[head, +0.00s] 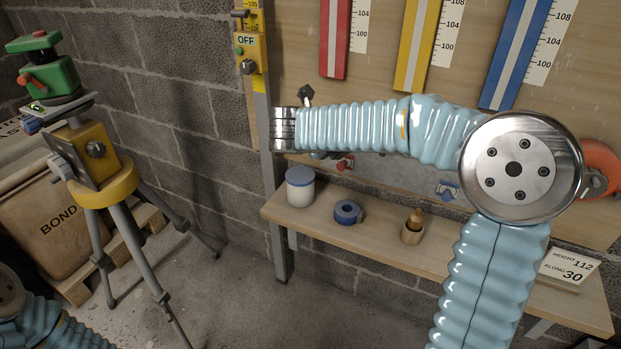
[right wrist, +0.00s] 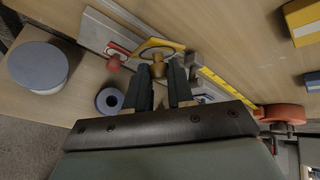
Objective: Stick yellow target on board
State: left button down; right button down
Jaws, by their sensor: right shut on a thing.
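In the right wrist view, my right gripper (right wrist: 163,88) is shut on the knob of the yellow target (right wrist: 160,46), a small plate with a yellow edge. In the head view, the gripper and this target are hidden behind my right arm. A red target (right wrist: 114,62) is beside it; its red knob (head: 345,162) shows under the arm in the head view. A blue target (head: 447,189) is further right. The wooden board (head: 385,70) carries red, yellow and blue strips with height scales. I cannot tell whether the yellow target touches the surface behind it. My left gripper is out of view.
A tripod (head: 105,190) with a green instrument stands at left.

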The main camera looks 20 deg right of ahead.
jog(key=s+d+r+m+g+h, duration=0.1)
jog(key=s+d+r+m+g, duration=0.25)
jog(key=s+r, duration=0.25)
jog(key=shift+m+g, duration=0.55)
jog(key=w+d+p, duration=0.1)
jog(key=w+d, duration=0.3)
jog(key=shift+w+d, duration=0.25)
jog(key=shift+d, duration=0.2)
dwell(2.0)
jog(key=shift+c, duration=2.1)
grip_release()
jog(key=s+a, duration=0.5)
jog(key=a, duration=0.2)
jog(key=shift+s, duration=0.4)
